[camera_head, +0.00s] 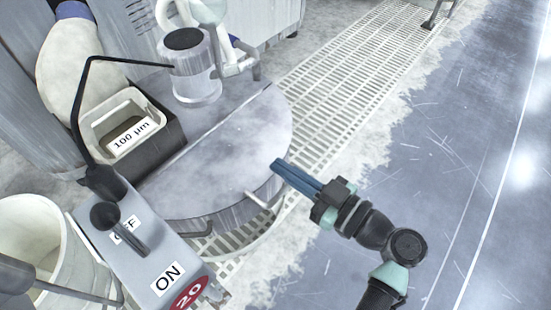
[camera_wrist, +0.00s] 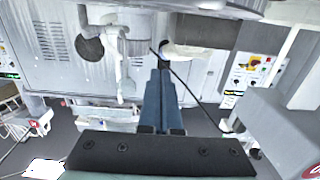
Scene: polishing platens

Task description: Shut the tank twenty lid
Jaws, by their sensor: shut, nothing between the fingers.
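The tank marked by a red "20" disc (camera_head: 190,293) is a round grey drum. Its half-round grey lid (camera_head: 225,150) lies about flat across the front of the top, with a straight seam behind it. I cannot tell whether its rim is fully seated. A pale bar handle (camera_head: 262,201) sticks out from the tank's front right side. My gripper (camera_head: 277,164) is shut and empty, its blue fingers pointing at the lid's right edge; whether they touch it is unclear. The closed fingers also show in the wrist view (camera_wrist: 160,72).
A switch box (camera_head: 150,262) with a black lever stands at the front left, beside a white bucket (camera_head: 30,235). A bin labelled 100 µm (camera_head: 163,101) and a grey cylinder (camera_head: 195,85) sit behind the lid. Floor grating (camera_head: 350,60) and open blue-grey floor (camera_head: 455,150) lie to the right.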

